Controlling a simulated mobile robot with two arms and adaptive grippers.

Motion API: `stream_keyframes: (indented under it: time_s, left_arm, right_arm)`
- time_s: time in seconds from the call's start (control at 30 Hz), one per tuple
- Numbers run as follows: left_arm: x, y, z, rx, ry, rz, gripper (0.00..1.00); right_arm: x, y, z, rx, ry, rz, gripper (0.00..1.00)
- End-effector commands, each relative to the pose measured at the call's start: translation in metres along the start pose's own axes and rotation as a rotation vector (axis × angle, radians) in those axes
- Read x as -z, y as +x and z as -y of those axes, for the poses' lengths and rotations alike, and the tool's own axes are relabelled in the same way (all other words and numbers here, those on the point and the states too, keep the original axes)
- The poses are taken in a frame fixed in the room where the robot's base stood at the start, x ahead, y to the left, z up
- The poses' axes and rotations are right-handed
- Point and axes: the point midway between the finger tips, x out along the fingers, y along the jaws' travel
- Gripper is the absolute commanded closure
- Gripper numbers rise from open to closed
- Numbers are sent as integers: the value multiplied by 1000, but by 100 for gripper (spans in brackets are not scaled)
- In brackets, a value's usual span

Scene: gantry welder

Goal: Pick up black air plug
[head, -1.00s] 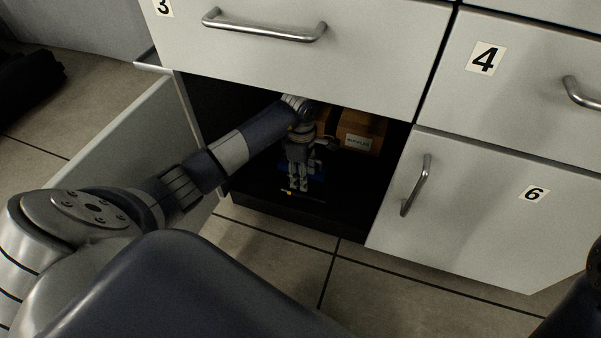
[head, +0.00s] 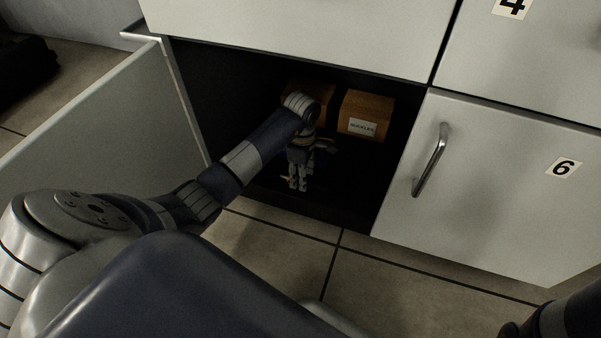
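My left arm reaches into the open, dark lower compartment of the cabinet. My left gripper (head: 298,185) points down close to the compartment floor, near its front. Its fingers look close together, but they are too small and dark to show whether they are open or shut, or hold anything. A tiny yellowish spot shows beside the fingers. I cannot make out the black air plug against the black floor; it may be hidden by the gripper. My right gripper is out of view.
A brown labelled box (head: 365,115) stands at the back of the compartment, with another brown box (head: 318,97) partly behind my arm. Something blue (head: 319,160) shows behind the gripper. The open door (head: 100,120) bounds the left; closed door 6 (head: 490,190) is right.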

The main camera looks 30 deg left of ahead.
Motion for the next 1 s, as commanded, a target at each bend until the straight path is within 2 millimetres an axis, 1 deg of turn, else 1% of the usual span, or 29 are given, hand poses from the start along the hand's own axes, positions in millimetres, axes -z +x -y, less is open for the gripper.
stream_keyframes:
  time_s: [0.03,0.1,0.4,0.43,0.47,0.5,0.57,0.6,1.0]
  left_arm:
    - [0,9,1,2,0,1,57]
    - [0,13,1,1,0,0,57]
    - [1,13,1,1,0,-1,57]
    - [1,13,1,1,0,-1,62]
    - [1,13,1,1,0,-1,69]
    - [1,13,1,1,0,-1,78]
    - [1,13,1,1,0,-1,92]
    - [0,13,1,1,0,-1,100]
    - [1,11,0,1,0,-1,100]
  right_arm:
    - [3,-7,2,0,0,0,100]
    - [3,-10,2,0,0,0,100]
    - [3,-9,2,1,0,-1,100]
    - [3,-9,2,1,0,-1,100]
    - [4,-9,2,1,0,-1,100]
    - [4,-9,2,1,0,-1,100]
    - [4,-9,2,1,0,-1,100]
    - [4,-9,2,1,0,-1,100]
    - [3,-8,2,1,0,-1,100]
